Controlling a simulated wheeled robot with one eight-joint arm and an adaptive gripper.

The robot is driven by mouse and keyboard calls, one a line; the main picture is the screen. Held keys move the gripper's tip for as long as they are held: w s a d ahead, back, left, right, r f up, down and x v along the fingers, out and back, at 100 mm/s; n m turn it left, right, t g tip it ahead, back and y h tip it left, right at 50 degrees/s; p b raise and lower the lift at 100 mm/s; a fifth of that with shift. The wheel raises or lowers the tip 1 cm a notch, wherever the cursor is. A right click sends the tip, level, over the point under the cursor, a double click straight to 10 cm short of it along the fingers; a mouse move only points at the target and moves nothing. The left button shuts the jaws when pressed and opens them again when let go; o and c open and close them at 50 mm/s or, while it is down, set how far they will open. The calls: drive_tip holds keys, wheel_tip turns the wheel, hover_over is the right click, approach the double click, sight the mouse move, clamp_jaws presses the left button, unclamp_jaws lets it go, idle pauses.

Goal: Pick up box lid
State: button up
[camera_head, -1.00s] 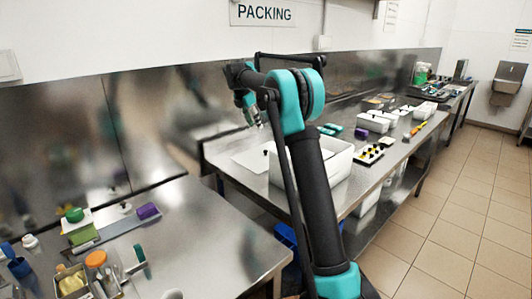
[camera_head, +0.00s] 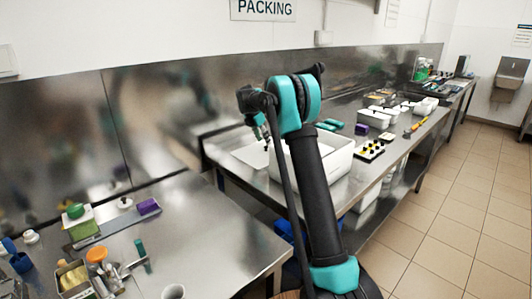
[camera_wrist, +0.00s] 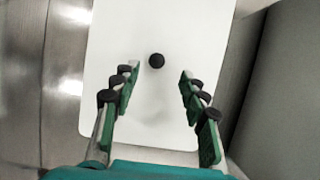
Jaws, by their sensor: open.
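The box lid (camera_wrist: 118,33) is a flat white panel with a round black knob (camera_wrist: 157,60) near its middle. In the wrist view it lies below my gripper (camera_wrist: 157,88), whose two green-padded fingers are spread apart. The knob appears between and just beyond the fingertips, and nothing is held. In the head view my gripper (camera_head: 266,146) hangs over the lid (camera_head: 247,156), which lies on the metal table to the left of a white box (camera_head: 335,159). My arm hides part of the box.
The box wall (camera_wrist: 279,85) stands close to the lid's right edge in the wrist view. A tray with yellow and black items (camera_head: 369,150) and more white containers (camera_head: 373,118) are farther right. A nearer table at left holds bottles and tools.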

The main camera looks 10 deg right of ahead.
sight(265, 147)
drive_tip(key=x, duration=0.4)
drive_tip(key=shift+w+f, duration=0.1)
drive_tip(key=shift+w, duration=0.3)
drive_tip(key=shift+c, duration=0.6)
clamp_jaws()
